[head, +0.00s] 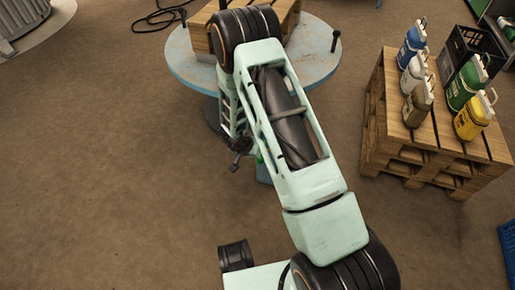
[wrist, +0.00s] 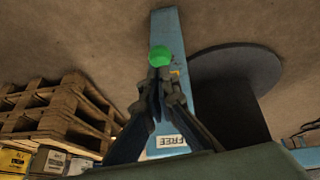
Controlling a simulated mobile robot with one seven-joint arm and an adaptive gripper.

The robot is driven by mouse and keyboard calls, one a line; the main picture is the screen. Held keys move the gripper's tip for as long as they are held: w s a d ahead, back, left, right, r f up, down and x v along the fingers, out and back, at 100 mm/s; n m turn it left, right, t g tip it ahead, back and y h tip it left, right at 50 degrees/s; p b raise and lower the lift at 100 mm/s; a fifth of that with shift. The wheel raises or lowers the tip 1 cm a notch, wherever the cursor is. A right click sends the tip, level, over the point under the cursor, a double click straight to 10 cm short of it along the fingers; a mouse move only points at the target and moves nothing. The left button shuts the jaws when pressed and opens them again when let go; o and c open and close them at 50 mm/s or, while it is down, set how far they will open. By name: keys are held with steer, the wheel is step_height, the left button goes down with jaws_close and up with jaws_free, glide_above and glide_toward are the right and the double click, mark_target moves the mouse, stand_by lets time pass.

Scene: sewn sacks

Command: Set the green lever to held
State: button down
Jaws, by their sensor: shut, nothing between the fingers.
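The green lever shows as a round green knob (wrist: 160,56) in the wrist view, just beyond my fingertips. My gripper (wrist: 161,76) is shut with nothing between its fingers, its tips right at the knob's lower edge; I cannot tell whether they touch it. Behind it runs a blue post (wrist: 168,28) with a white label (wrist: 171,141) that seems to read FREE, partly beside the fingers. The lever's arm is hidden behind the gripper.
A round blue table (head: 183,62) with a wooden crate-like stack (head: 199,33) stands behind my arm. A pallet stack (head: 390,132) with several jugs and a black crate (head: 462,47) stands at right. A blue crate (head: 508,250) is at the right edge. The floor at left is clear.

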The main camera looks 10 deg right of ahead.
step_height(320, 180, down, 7)
steer(key=shift+f+b, duration=0.2)
steer(key=shift+b, duration=0.25)
steer(key=shift+s, duration=0.1)
steer(key=shift+r, duration=0.1)
stand_by(0.5)
